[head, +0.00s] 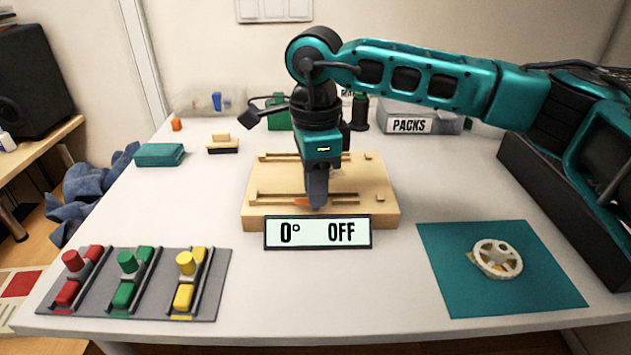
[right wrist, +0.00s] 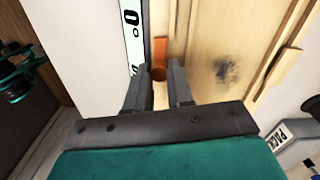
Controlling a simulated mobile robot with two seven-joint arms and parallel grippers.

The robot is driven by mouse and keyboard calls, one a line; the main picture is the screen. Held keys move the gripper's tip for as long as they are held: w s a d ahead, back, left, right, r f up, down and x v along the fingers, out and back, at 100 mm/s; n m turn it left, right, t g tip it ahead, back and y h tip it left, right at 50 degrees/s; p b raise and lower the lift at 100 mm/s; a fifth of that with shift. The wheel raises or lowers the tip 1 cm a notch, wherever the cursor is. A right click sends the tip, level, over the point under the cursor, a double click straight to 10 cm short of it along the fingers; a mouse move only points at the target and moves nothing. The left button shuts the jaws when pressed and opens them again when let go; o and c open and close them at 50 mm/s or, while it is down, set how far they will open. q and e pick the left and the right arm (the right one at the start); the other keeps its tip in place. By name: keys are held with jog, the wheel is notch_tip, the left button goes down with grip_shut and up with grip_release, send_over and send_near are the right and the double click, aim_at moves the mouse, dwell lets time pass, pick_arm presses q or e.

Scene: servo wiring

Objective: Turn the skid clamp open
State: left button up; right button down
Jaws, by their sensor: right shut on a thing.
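The wooden skid (head: 388,215) lies on the white table, with slotted rails along its front and back. The skid clamp is a small orange piece (head: 301,202) at the skid's front rail. It also shows in the right wrist view (right wrist: 161,50), with a rounded end between the fingers. My right gripper (head: 317,204) points down over the front of the skid and is shut on the orange clamp. The fingers hide part of the clamp in the head view. My left gripper is not in view.
A display (head: 318,233) reading "0° OFF" stands before the skid. A grey tray (head: 215,290) with red, green and yellow parts is front left. A teal mat (head: 450,290) bears a cream wheel (head: 497,259). A PACKS box (head: 408,125) stands behind. Table between tray and mat is clear.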

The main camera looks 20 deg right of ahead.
dwell(0.5)
jog(key=c, duration=1)
grip_release()
notch_tip(320, 180, up, 13)
jog(key=p, duration=0.2)
jog(key=shift+p, duration=0.35)
